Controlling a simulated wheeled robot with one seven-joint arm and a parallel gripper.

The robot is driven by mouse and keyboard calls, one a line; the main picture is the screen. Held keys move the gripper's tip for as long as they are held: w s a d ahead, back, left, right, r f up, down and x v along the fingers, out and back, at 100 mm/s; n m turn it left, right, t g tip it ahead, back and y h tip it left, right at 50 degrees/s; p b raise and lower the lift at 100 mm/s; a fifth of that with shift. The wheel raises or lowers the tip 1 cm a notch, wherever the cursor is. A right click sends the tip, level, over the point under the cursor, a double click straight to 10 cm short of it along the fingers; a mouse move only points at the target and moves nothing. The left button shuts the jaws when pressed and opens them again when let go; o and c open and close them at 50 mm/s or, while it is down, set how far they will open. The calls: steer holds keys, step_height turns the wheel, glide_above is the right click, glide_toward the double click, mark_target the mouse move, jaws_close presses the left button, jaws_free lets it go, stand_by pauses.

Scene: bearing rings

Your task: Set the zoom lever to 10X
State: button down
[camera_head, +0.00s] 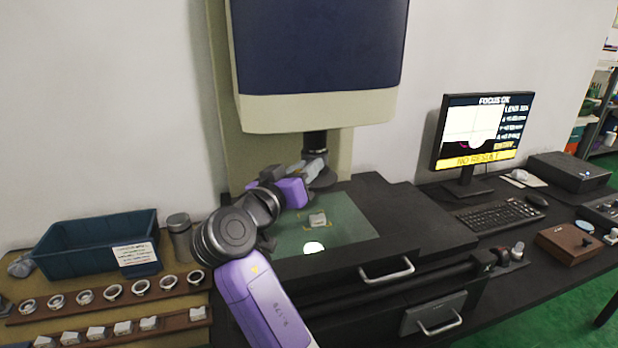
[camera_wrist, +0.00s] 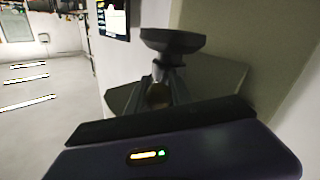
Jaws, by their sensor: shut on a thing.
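The measuring machine's dark lens barrel (camera_head: 315,143) hangs under its blue and cream head, with a dark round collar (camera_head: 325,180) below. My gripper (camera_head: 317,167) reaches up from the lower left to the barrel. Its grey fingers are shut at the barrel's side, seemingly on the zoom lever, which they hide. In the wrist view the fingers of my gripper (camera_wrist: 166,65) come together just by the dark round collar (camera_wrist: 172,40). The monitor (camera_head: 482,130) shows "FOCUS OK", a lens line too blurred to read surely, and "NO RESULT" on yellow.
A small grey part (camera_head: 317,220) lies on the green stage plate (camera_head: 350,222) below the lens. A blue bin (camera_head: 90,262), a metal canister (camera_head: 179,235) and racks of rings (camera_head: 115,291) stand at left. A keyboard (camera_head: 498,215) and a brown control box (camera_head: 568,243) are at right.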

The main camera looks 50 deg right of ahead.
steer(key=shift+s+d+g, duration=0.2)
steer(key=shift+g, duration=0.1)
steer(key=c, duration=1.2)
jaws_free()
steer(key=shift+w+a, duration=0.1)
steer(key=shift+a, duration=0.1)
steer(key=shift+a, duration=0.35)
steer(key=b+v, duration=0.1)
steer(key=v, duration=0.6)
